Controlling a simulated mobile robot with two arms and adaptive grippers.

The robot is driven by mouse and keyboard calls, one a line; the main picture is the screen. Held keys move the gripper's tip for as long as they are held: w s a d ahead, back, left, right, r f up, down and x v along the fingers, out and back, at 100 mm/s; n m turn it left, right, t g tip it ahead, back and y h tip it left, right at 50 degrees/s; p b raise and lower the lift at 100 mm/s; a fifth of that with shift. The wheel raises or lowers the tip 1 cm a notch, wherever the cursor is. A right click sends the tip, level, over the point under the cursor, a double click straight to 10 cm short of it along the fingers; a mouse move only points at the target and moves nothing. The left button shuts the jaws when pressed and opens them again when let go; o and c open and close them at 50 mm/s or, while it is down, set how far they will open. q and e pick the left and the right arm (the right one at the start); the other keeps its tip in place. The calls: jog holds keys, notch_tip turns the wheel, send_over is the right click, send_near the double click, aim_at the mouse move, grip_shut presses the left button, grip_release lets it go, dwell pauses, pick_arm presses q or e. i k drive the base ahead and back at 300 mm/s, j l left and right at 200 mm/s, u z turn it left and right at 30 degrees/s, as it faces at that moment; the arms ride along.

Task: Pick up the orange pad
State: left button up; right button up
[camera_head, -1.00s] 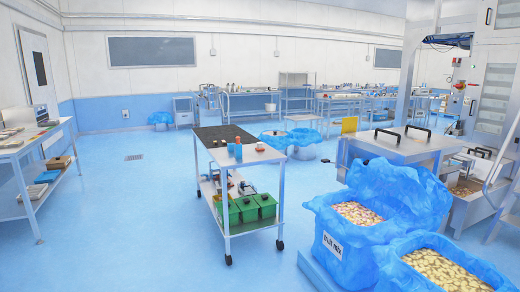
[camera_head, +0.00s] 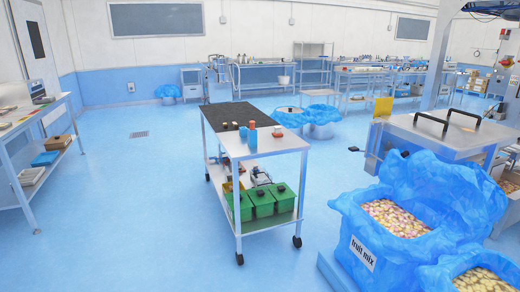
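No orange pad can be told for certain. On the metal top of the wheeled cart (camera_head: 285,142) stand several small things: a blue one with an orange-red top (camera_head: 252,125), a second blue one (camera_head: 244,131) beside it, and a small reddish-brown item (camera_head: 278,131) to the right. They are too small to tell exactly. A yellow-orange panel (camera_head: 383,107) stands upright behind the steel machine at right. Neither of my grippers is in view.
Green bins (camera_head: 262,203) sit on the cart's lower shelf. Blue-lined crates, one labelled fruit mix (camera_head: 362,252), fill the lower right. A shelving table (camera_head: 28,128) stands at left. Blue-covered tubs (camera_head: 320,116) stand behind the cart. Open floor lies left of the cart.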

aim_at(277, 129)
jog(key=i+j, duration=0.1)
jog(key=i, duration=0.55)
jog(key=i+j, duration=0.15)
jog(key=i, duration=0.5)
jog(key=i+j+z, duration=0.1)
jog(key=i, duration=0.55)
